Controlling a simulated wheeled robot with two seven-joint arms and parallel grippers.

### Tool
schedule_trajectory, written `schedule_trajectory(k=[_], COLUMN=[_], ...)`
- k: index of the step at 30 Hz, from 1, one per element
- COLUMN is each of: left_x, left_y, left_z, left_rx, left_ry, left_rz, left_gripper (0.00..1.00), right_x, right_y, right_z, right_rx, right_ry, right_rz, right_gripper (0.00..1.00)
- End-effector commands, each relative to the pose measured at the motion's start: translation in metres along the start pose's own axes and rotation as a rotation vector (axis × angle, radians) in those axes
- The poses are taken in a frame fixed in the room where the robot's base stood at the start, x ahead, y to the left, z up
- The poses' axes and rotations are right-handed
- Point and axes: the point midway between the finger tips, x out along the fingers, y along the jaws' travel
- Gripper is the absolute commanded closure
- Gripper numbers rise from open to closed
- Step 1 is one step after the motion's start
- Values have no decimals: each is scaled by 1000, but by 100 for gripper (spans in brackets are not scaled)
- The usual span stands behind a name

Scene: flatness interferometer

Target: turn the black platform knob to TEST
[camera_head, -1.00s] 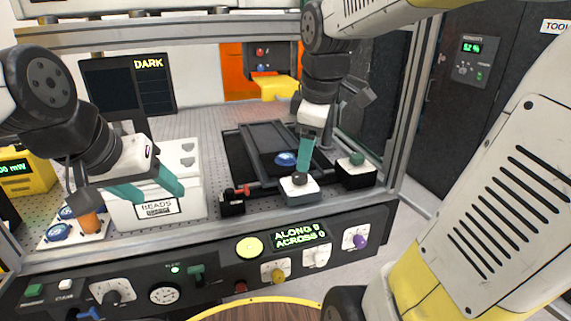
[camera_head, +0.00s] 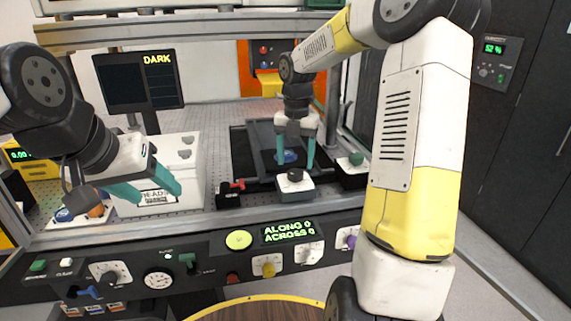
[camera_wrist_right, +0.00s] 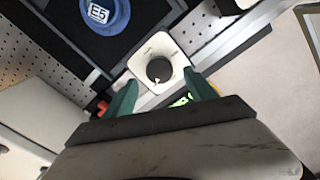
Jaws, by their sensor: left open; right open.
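The black platform knob (camera_head: 295,175) sits on a small light-topped grey box (camera_head: 296,190) at the front edge of the bench. In the right wrist view the round knob (camera_wrist_right: 159,69) shows on its pale plate, with a white pointer mark at its lower edge; any TEST lettering is too small to read. My right gripper (camera_head: 294,163) is open above the knob, its green fingers to either side. In the right wrist view the fingertips (camera_wrist_right: 163,88) are apart with the knob just beyond them. My left gripper (camera_head: 155,192) is open in front of the white BEADS box (camera_head: 180,165).
The front control panel (camera_head: 205,262) and metal frame post (camera_head: 362,85) bound the space.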

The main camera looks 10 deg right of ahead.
Motion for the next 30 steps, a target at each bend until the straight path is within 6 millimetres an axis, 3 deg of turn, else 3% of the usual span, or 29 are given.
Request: schedule_trajectory(k=[7, 18, 27, 30], left_x=[0, 0, 0, 0], left_y=[0, 0, 0, 0], left_z=[0, 0, 0, 0], left_rx=[0, 0, 0, 0], left_ry=[0, 0, 0, 0], left_rz=[0, 0, 0, 0], left_gripper=[42, 42, 42, 42], right_x=[32, 38, 38, 38], right_y=[0, 0, 0, 0], right_z=[-1, 0, 0, 0], right_rx=[0, 1, 1, 3], right_ry=[1, -1, -1, -1], right_rz=[0, 1, 1, 1], right_gripper=[35, 37, 96, 97])
